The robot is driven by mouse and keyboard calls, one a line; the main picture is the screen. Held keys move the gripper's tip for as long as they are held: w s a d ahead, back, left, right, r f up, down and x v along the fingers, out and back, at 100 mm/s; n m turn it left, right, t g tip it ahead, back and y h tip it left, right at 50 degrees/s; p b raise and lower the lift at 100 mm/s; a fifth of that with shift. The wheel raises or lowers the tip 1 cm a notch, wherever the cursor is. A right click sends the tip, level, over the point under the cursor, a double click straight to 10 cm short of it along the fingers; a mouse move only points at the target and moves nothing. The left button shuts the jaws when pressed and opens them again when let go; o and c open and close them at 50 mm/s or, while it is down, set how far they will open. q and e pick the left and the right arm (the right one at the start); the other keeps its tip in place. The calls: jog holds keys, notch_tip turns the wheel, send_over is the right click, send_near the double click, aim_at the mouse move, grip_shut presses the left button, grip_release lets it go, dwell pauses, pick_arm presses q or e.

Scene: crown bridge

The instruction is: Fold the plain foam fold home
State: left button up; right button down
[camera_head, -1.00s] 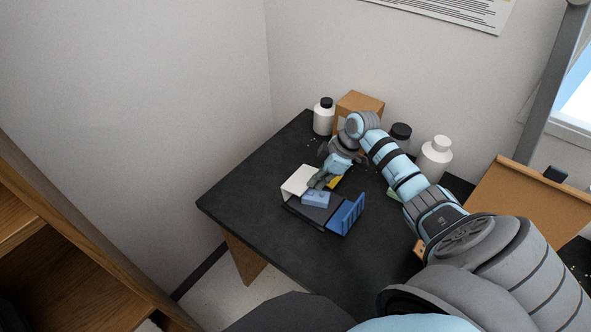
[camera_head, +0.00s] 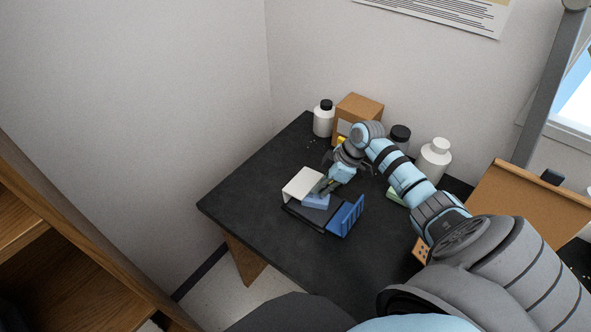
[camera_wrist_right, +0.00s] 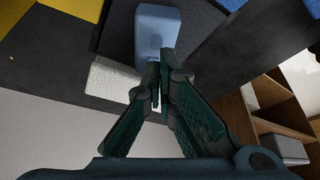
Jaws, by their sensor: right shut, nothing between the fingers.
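The plain white fold (camera_head: 302,184) stands up at a tilt at the left end of a dark tray-like base (camera_head: 302,211) on the table. In the right wrist view, a white speckled piece (camera_wrist_right: 112,80), probably the same fold, lies left of the fingertips. A light blue block (camera_head: 317,201) sits on the base; it is also in the right wrist view (camera_wrist_right: 157,32). My right gripper (camera_head: 325,187) is shut and empty, its tips just beside the white fold and over the block. Whether they touch either is unclear. My left gripper is not in view.
A ribbed blue fold (camera_head: 346,215) stands at the base's right end. A yellow piece (camera_wrist_right: 75,12) shows in the right wrist view. Bottles (camera_head: 323,118) and a cardboard box (camera_head: 358,118) stand at the back. The left and front of the black table (camera_head: 245,190) are clear.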

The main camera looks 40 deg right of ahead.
jog(key=shift+s+f, duration=0.1)
jog(key=shift+f, duration=0.05)
jog(key=shift+s+d+f+p, duration=0.15)
jog(key=shift+s+f+p, duration=0.15)
jog(key=shift+s+p, duration=0.1)
dwell(0.4)
notch_tip(320, 180, up, 5)
jog(key=p, duration=0.5)
jog(key=shift+r+p, duration=0.1)
jog(key=shift+p, duration=0.25)
jog(key=shift+r, duration=0.9)
